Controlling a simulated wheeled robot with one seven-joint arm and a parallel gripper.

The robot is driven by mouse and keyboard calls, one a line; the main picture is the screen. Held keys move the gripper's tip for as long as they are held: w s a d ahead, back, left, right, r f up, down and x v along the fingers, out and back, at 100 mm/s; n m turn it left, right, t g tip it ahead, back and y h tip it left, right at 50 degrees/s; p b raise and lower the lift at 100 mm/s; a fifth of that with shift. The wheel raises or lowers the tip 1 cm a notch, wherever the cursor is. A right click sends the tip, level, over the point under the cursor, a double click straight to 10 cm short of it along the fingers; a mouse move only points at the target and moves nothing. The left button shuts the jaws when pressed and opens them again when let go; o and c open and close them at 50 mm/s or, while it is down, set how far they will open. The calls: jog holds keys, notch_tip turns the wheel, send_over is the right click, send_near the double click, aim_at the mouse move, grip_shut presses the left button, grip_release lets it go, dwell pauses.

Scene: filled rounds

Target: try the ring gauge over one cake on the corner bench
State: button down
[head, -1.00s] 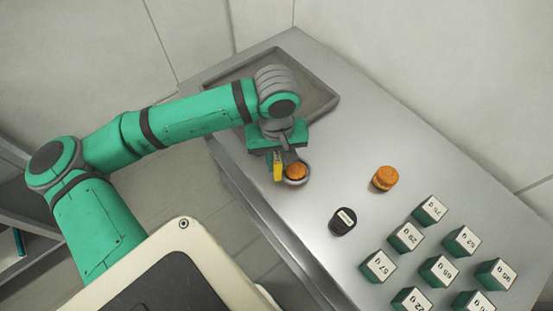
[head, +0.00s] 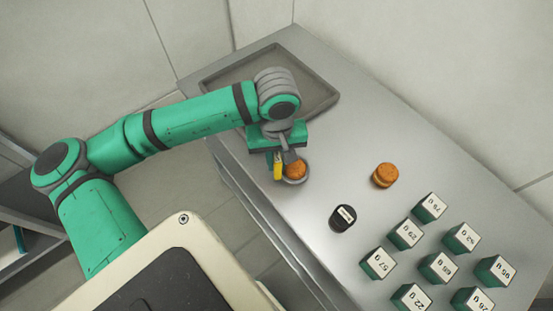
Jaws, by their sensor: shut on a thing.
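My gripper (head: 283,161) is low over the left edge of the steel bench (head: 330,165). It is shut on the ring gauge (head: 293,183), a grey ring with a yellow part (head: 278,168) beside the jaws. An orange-brown cake (head: 296,169) shows inside the ring's outline. The ring looks to be around the cake, but I cannot tell how far down it sits or whether it touches the cake. A second cake (head: 385,175), orange-brown and with a stacked look, stands alone to the right. My gripper hides the far side of the ring.
A shallow grey tray (head: 325,106) lies at the bench's back corner, behind my wrist. A black labelled cylinder (head: 343,217) stands nearer the front. Several green blocks with white weight labels (head: 407,232) fill the lower right. The bench between the tray and the second cake is clear.

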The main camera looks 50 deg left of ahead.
aim_at(276, 153)
dwell(0.4)
jog(key=c, duration=1.1)
grip_release()
jog(key=shift+r, duration=3.5)
